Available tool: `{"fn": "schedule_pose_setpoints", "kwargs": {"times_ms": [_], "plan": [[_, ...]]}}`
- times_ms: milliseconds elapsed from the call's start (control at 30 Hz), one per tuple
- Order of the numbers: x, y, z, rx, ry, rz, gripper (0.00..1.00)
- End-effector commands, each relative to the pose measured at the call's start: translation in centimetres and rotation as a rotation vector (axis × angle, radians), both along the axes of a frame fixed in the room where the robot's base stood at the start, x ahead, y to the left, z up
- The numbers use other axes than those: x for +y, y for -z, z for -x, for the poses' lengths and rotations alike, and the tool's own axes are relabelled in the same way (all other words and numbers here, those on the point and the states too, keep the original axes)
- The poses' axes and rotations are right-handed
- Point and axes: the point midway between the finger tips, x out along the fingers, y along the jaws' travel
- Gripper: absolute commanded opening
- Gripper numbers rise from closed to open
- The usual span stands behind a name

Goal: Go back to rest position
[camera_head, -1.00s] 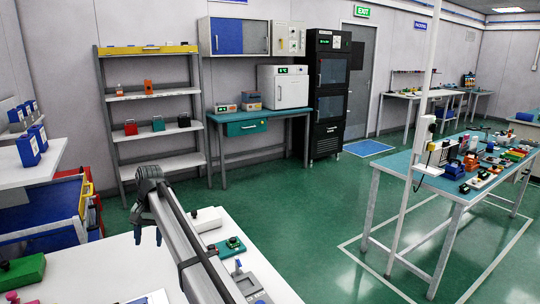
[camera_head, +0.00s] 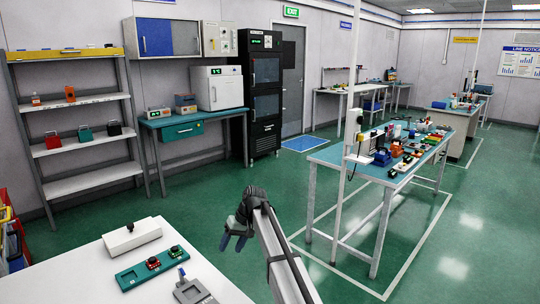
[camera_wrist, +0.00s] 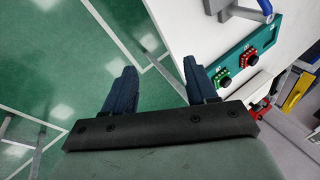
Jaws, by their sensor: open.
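My gripper (camera_wrist: 160,92) shows in the wrist view with its two dark blue fingers spread apart and nothing between them. In the head view my gripper (camera_head: 234,240) hangs at the end of my arm, just off the right edge of the white table (camera_head: 105,265), over the green floor. In the wrist view the table's edge runs to the right of the fingers. No object touches the fingers.
On the white table are a white block (camera_head: 132,236), a teal plate (camera_head: 150,268) with red and green parts, and a grey fixture (camera_head: 190,290). A teal-topped bench (camera_head: 340,155) with many parts stands right. Green floor (camera_head: 200,215) lies open between them.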

Motion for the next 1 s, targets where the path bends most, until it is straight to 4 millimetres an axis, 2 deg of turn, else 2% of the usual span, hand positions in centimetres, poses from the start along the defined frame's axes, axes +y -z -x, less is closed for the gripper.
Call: {"fn": "schedule_pose_setpoints", "kwargs": {"times_ms": [33,100,267,500,800,1000], "plan": [[-2.1,2.6,0.9,0.013,0.017,0.007,0.57],[-3.9,5.5,1.7,0.029,0.036,0.021,0.57],[-7.2,11.8,4.0,0.072,0.081,0.065,0.57],[-11.4,20.6,8.8,0.140,0.147,0.140,0.57],[-16.4,29.9,16.4,0.225,0.213,0.235,0.57],[-19.5,34.9,22.3,0.282,0.250,0.296,0.57]]}}
